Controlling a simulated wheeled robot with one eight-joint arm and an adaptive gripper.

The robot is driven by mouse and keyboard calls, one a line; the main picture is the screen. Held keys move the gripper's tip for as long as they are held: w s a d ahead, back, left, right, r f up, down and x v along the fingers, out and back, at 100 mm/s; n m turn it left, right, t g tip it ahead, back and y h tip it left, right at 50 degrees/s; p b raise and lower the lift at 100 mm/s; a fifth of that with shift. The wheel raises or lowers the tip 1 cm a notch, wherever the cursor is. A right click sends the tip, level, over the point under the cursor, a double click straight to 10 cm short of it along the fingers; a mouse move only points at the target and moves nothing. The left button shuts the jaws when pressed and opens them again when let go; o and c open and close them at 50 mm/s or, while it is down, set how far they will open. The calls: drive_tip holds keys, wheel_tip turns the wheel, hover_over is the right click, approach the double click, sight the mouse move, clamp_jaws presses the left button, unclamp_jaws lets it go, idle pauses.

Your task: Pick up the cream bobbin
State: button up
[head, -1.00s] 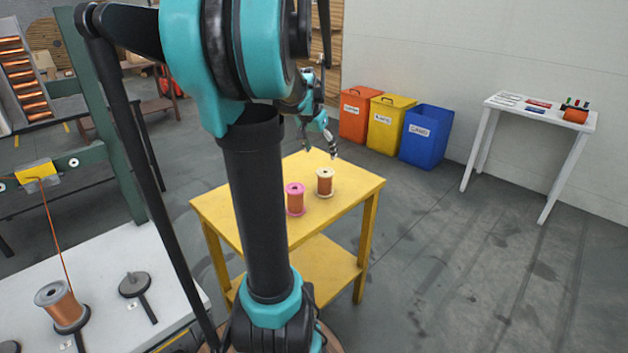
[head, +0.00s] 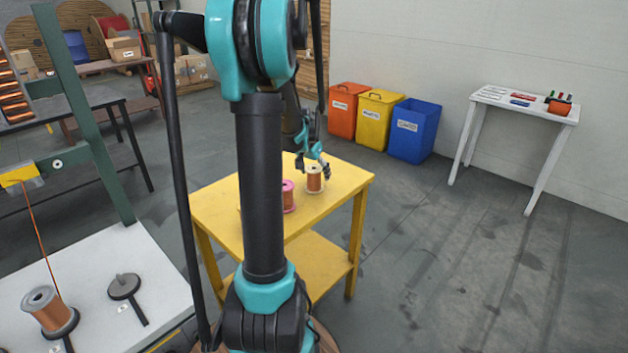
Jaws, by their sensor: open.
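The cream bobbin (head: 314,181), wound with copper wire between cream flanges, stands upright on the yellow table (head: 345,178). A pink bobbin (head: 288,197) stands just left of it, partly hidden behind my arm. My gripper (head: 313,170) is open at the top of the cream bobbin, with one finger to its left and one at its right. I cannot tell from this view whether the fingers touch it or how deep they reach around it.
A white bench at lower left holds a grey spool (head: 48,311) and a dark spindle base (head: 125,287). Orange (head: 345,112), yellow (head: 378,118) and blue (head: 414,131) bins stand by the wall. A white table (head: 524,106) is at right. The floor between is clear.

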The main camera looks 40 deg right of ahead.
drive_tip(key=shift+x, duration=1.2)
drive_tip(key=shift+c, duration=0.2)
drive_tip(key=c, duration=1.6)
